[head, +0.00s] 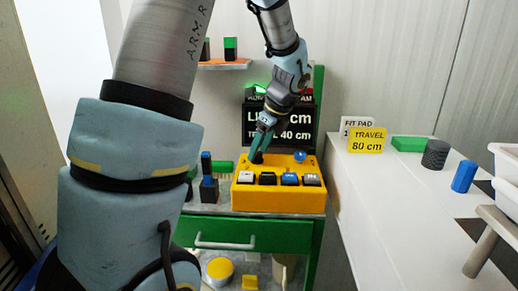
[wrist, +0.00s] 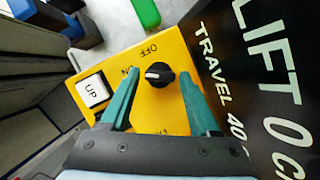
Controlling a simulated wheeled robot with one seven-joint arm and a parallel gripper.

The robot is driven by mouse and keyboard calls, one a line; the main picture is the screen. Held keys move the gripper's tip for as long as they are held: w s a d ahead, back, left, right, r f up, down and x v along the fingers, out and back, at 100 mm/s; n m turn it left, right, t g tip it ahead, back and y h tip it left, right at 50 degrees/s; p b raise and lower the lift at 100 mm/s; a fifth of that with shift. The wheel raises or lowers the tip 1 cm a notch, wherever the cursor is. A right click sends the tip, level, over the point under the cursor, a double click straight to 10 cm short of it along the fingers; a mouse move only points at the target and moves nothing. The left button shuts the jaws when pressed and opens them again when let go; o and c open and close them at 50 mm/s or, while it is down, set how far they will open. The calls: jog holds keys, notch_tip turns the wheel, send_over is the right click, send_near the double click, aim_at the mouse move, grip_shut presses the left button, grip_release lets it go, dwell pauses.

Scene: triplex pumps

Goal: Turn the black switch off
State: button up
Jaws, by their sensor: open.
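The black switch (wrist: 159,75) is a round knob on the yellow control box (wrist: 158,108) in the wrist view. Its white mark points left, toward the small ON label; the OFF label is printed above it, slightly left. My gripper (wrist: 160,80) is open, with one teal finger on each side of the knob. I cannot tell whether either finger touches it. In the head view my gripper (head: 257,157) points down at the back left of the yellow box (head: 279,203), and its fingers largely hide the switch.
The box also carries a row of buttons, among them a white UP button (wrist: 93,91), and a blue knob (head: 299,156). A black lift display (head: 279,124) stands close behind. Dark and blue blocks (head: 208,182) stand left of the box. A white counter (head: 380,195) is at right.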

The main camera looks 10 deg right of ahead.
jog(key=shift+w+f, duration=0.1)
jog(key=shift+f, duration=0.15)
jog(key=shift+a, duration=0.1)
grip_shut()
dwell(0.3)
